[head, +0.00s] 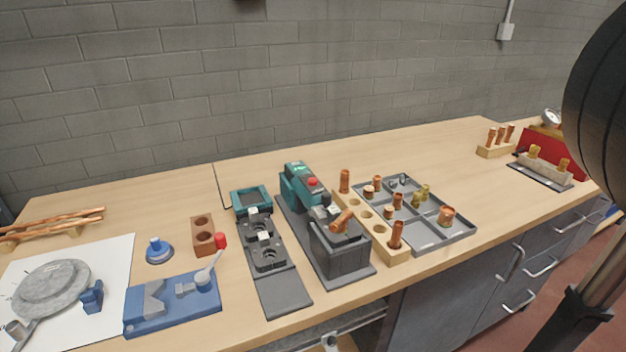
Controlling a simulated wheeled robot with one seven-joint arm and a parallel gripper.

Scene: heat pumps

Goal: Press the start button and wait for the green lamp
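A teal machine (297,188) stands on a dark base in the middle of the bench. A red round button (312,181) is on its front, and a small bright green spot (298,165) shows near its top; I cannot tell whether this is a lit lamp. Its dark grey block (340,252) holds a tilted copper fitting (342,221). A teal-framed screen unit (251,199) stands to its left; its display is too small to read. No button labelled start can be made out. My gripper is not in view.
A wooden block (367,214) with copper fittings and a grey sorting tray (456,233) stand close right of the machine. A dark fixture plate (282,296) and a blue lever clamp (172,306) are left. My black arm part fills the right edge.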

